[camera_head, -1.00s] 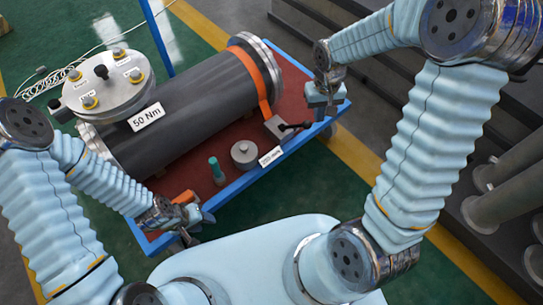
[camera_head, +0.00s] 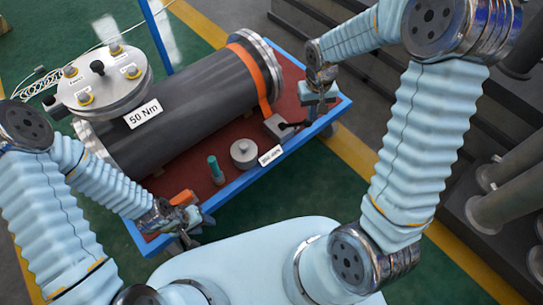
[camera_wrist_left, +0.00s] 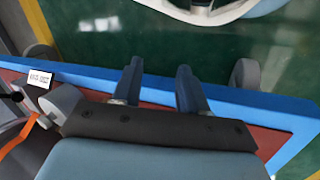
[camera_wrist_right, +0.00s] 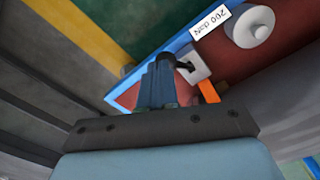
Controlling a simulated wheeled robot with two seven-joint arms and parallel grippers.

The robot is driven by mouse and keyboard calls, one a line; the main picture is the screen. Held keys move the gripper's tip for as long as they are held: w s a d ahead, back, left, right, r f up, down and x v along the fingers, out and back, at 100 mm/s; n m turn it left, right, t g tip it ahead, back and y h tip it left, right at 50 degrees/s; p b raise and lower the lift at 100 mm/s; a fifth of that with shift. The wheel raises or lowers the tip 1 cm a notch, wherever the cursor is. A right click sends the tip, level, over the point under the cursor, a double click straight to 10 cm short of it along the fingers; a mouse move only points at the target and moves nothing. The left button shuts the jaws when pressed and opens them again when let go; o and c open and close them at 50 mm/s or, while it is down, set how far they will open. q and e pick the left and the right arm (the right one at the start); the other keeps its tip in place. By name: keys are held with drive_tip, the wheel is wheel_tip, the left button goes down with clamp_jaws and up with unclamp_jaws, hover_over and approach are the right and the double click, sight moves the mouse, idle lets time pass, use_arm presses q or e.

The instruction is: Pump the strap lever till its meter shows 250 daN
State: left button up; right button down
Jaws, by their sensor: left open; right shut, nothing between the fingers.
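The orange strap (camera_head: 262,85) wraps the right end of the dark cylinder. It runs down to a grey ratchet block (camera_head: 278,127) with a black lever (camera_head: 294,125) pointing right. The lever also shows in the right wrist view (camera_wrist_right: 180,61), beside my shut fingers; contact cannot be told. A white meter label (camera_head: 271,155) lies at the tray edge. In the right wrist view the label (camera_wrist_right: 211,22) appears upside down and seems to read 200 daN. My right gripper (camera_head: 320,98) is shut and empty, right of the lever. My left gripper (camera_wrist_left: 158,82) is open and empty over the tray's near edge.
The dark cylinder (camera_head: 190,105), labelled 50 Nm, has a round bolted lid (camera_head: 100,80) at its left. A grey knobbed disc (camera_head: 243,152), a green peg (camera_head: 216,170) and an orange-handled item (camera_head: 183,197) are on the red cart bed. A blue rim (camera_head: 235,187) edges the cart.

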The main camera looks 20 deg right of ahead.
use_arm(q)
drive_tip(key=shift+a, duration=0.1)
drive_tip(key=shift+a+f+b, duration=0.9)
drive_tip(key=shift+f+b, duration=2.85)
drive_tip(key=shift+b, duration=0.15)
use_arm(e)
drive_tip(key=shift+s+f, duration=1.05)
drive_tip(key=shift+f, duration=3.75)
use_arm(q)
wheel_tip(320, 180, up, 9)
drive_tip(key=d+p, duration=0.2)
drive_tip(key=p, duration=0.7)
drive_tip(key=shift+r+p, duration=0.2)
drive_tip(key=shift+p, duration=0.15)
use_arm(e)
wheel_tip(320, 180, up, 12)
drive_tip(key=shift+d+r, duration=0.15)
drive_tip(key=shift+d, duration=0.3)
drive_tip(key=shift+s, duration=0.1)
